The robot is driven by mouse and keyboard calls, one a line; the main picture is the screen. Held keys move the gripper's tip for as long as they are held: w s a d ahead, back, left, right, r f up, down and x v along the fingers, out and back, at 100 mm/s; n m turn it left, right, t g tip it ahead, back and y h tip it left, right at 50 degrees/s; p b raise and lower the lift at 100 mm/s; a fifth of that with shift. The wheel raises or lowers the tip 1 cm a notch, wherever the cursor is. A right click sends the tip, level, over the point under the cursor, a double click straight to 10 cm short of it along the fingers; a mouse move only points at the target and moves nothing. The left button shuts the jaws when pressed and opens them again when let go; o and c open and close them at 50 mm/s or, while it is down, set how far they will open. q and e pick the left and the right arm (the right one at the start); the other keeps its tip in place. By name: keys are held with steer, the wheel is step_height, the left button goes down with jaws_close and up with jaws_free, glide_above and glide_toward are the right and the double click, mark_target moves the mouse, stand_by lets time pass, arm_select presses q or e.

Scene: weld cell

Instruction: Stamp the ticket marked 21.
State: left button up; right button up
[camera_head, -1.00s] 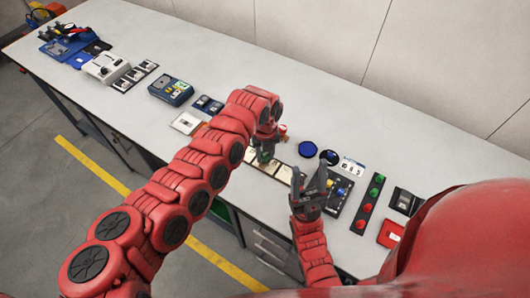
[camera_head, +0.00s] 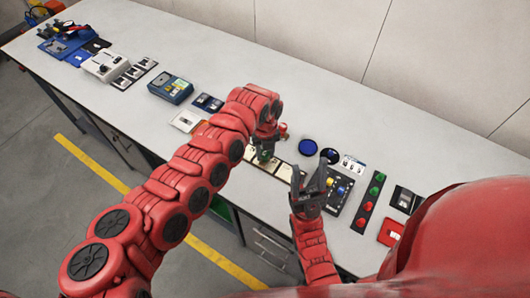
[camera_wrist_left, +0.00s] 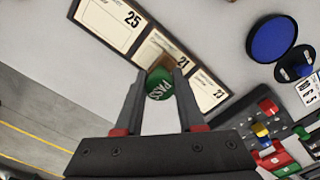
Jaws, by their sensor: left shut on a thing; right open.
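My left gripper (camera_wrist_left: 158,92) is shut on a green stamp (camera_wrist_left: 159,84) marked PASS. In the left wrist view the stamp overlaps the ticket marked 21 (camera_wrist_left: 176,54) and hides part of it; I cannot tell whether it touches. The ticket marked 25 (camera_wrist_left: 112,22) lies to its left and the ticket marked 23 (camera_wrist_left: 208,92) to its right. In the head view my left gripper (camera_head: 265,150) is above the ticket row, with the stamp beneath it. My right gripper (camera_head: 312,180) is open and empty, in front of the right end of the row.
A round blue pad (camera_head: 308,147) and a white number card (camera_head: 353,165) lie behind the tickets. A button panel (camera_head: 341,188) and a strip of red and green knobs (camera_head: 369,203) stand to the right.

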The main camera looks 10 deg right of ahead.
arm_select(q)
steer(key=shift+f, duration=0.4)
steer(key=shift+s+f+b, duration=0.1)
steer(key=shift+b, duration=0.35)
stand_by(0.7)
stand_by(0.6)
steer(key=shift+r+p, duration=0.7)
steer(key=shift+r, duration=0.6)
steer(key=shift+r+p, duration=0.8)
steer(key=shift+r, duration=1.5)
